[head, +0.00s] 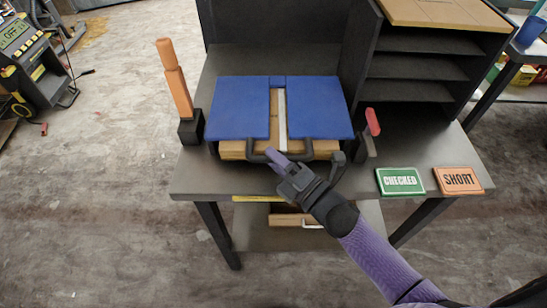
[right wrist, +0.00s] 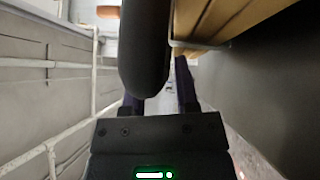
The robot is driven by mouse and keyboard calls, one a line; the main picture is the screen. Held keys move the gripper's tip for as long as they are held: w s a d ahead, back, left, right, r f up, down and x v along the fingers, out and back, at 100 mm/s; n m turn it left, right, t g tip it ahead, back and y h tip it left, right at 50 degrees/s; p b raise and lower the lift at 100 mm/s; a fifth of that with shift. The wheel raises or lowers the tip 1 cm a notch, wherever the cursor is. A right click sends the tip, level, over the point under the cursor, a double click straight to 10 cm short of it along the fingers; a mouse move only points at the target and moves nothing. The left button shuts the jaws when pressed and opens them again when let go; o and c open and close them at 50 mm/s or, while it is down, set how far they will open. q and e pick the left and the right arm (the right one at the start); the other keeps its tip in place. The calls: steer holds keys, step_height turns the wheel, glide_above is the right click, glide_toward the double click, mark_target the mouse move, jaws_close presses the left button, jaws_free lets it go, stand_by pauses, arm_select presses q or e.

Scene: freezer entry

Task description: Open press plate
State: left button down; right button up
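The press plate (head: 236,108) is a blue, two-panel top lying flat over a wooden block (head: 232,150) on the dark bench. A black bar handle (head: 318,156) runs along its front edge. My right gripper (head: 271,155) is at the front edge, its purple fingertips by the middle of the handle. In the right wrist view its fingers (right wrist: 160,95) stand apart, with a dark rounded part (right wrist: 146,50) close to the camera covering much of the left finger. Whether the fingers touch the handle is unclear. My left gripper is not in view.
An orange post (head: 175,80) on a black base stands left of the plate, a red-tipped lever (head: 372,122) right of it. A green CHECKED sign (head: 400,181) and an orange SHORT sign (head: 458,181) lie at the bench's right. Dark shelves (head: 415,67) rise behind.

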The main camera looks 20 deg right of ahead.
steer(key=shift+w+a, duration=0.1)
steer(key=shift+w, duration=0.1)
steer(key=shift+c, duration=0.3)
jaws_close()
stand_by(1.1)
